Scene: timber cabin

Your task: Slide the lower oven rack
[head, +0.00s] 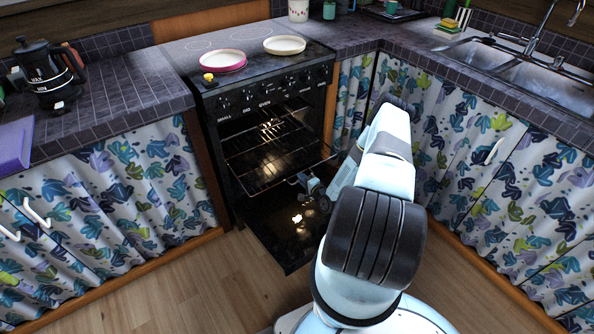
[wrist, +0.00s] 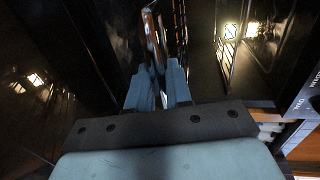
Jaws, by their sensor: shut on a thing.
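The oven (head: 272,100) has its door (head: 270,225) folded down. A wire rack (head: 262,172) lies low in the lit cavity, its front edge at the opening, and it seems to be the lower one. My gripper (head: 310,184) is at the right part of this front edge, above the door, partly hidden by my arm. In the wrist view, my gripper's fingers (wrist: 158,82) are closed around a thin, reddish-lit bar (wrist: 152,40), which appears to be the rack's front edge. More rack wires (wrist: 180,30) show beyond it. The exact contact between the fingertips is dark.
Two round pans, one pink-rimmed (head: 222,61) and one pale (head: 285,45), sit on the stove top. Curtained counters flank the oven on the left (head: 120,200) and right (head: 480,170). Bare wooden floor (head: 190,285) lies in front of the left counter.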

